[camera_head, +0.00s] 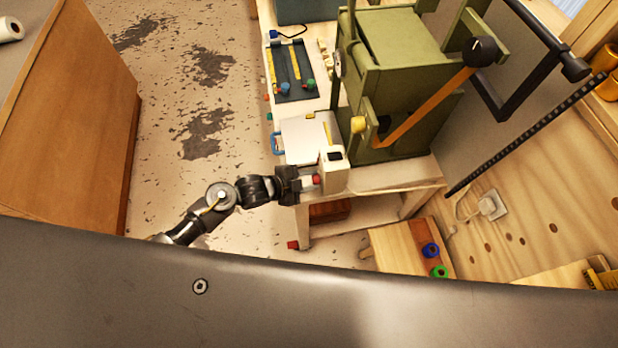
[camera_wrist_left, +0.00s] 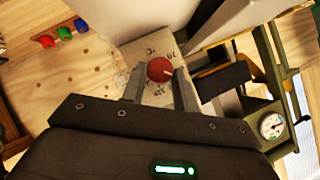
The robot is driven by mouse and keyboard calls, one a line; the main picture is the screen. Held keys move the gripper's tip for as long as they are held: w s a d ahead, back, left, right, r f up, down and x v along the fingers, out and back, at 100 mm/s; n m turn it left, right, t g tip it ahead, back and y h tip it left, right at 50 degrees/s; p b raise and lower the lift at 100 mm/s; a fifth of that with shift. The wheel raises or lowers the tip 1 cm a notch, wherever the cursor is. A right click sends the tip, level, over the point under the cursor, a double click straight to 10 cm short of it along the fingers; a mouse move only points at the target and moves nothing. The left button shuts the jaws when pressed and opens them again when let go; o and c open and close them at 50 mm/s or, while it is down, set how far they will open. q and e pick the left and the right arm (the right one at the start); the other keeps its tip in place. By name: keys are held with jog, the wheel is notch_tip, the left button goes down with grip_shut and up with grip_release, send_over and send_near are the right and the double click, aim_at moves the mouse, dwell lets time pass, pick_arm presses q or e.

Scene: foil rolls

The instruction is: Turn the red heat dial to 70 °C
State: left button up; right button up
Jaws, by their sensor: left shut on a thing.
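The red heat dial (camera_head: 316,180) is on the front of a small cream-coloured box (camera_head: 334,172) at the near end of the bench. In the left wrist view the dial (camera_wrist_left: 160,69) is round, with a pale mark on its right side. Markings that look like "70" and "C" are printed on the box face above it. My left gripper (camera_head: 306,183) reaches in from the left and is shut on the dial; in the left wrist view its fingers (camera_wrist_left: 159,80) stand on either side of it. My right gripper is in neither view.
A green machine (camera_head: 395,40) with an orange lever (camera_head: 425,108) stands behind the box on the pale bench. A dark tray (camera_head: 295,94) with coloured knobs lies farther back. A wooden block (camera_head: 412,250) holds blue and green pieces at the right. The floor (camera_head: 190,110) at left is open.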

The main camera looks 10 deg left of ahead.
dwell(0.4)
pick_arm(q)
jog(key=o, duration=1)
jog(key=shift+c, duration=0.2)
jog(key=b+v, duration=0.2)
jog(key=v, duration=0.8)
jog(key=shift+s+a+r, duration=0.2)
jog(key=shift+s+a, duration=0.05)
